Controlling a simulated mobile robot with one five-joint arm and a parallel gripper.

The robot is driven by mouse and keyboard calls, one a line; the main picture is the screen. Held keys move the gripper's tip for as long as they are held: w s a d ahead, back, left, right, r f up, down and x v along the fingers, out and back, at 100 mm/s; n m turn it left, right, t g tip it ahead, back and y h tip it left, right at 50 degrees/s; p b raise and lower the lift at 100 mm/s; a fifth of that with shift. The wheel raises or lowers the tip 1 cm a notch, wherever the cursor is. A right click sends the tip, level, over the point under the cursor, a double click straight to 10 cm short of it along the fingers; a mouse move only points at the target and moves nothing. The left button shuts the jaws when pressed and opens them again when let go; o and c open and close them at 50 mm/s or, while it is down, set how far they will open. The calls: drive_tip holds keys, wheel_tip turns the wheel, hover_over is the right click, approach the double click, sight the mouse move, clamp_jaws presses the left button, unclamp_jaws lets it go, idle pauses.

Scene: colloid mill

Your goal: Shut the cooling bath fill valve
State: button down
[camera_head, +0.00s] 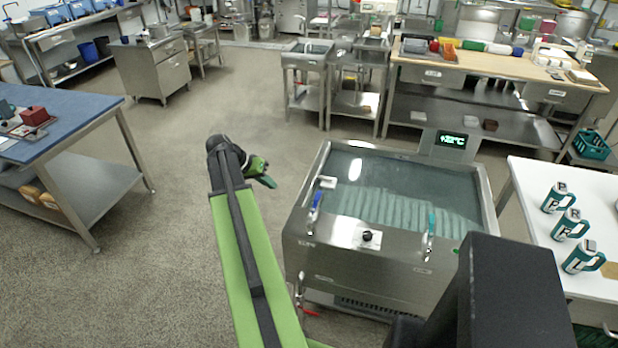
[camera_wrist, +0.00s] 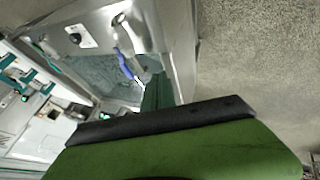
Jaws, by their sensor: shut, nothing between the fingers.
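The cooling bath (camera_head: 330,265) is a steel tank of water with green slats inside, front right of me. A blue lever (camera_head: 315,205) stands at its front left rim and a teal lever (camera_head: 431,224) at its front right. The small labels by them are unreadable, so I cannot tell which is the fill valve. The blue lever also shows in the wrist view (camera_wrist: 125,65). A red handle (camera_head: 309,312) sits low at the front left. My gripper (camera_head: 268,181) is shut and empty, left of the bath and apart from the blue lever.
A black knob (camera_head: 367,236) is on the bath's front ledge, and a temperature display (camera_head: 452,141) stands behind the bath. A white table (camera_head: 540,225) with several teal-and-white mugs is at right. A blue-topped table (camera_head: 75,115) is at left. The floor between is clear.

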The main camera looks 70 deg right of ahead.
sight(318, 196)
drive_tip(key=shift+m+g, duration=0.3)
drive_tip(key=shift+m, duration=0.2)
drive_tip(key=s+d, duration=0.1)
drive_tip(key=s+d+r, duration=0.1)
drive_tip(key=s, duration=0.1)
drive_tip(key=shift+d+r, duration=0.15)
drive_tip(key=shift+d, duration=0.1)
drive_tip(key=b+x, duration=0.8)
drive_tip(key=x, duration=0.2)
drive_tip(key=shift+f+b, duration=0.4)
drive_tip(key=s, duration=0.2)
drive_tip(key=s+p, duration=0.1)
drive_tip(key=s, duration=0.1)
drive_tip(key=shift+d+r, duration=0.2)
drive_tip(key=shift+r, duration=0.2)
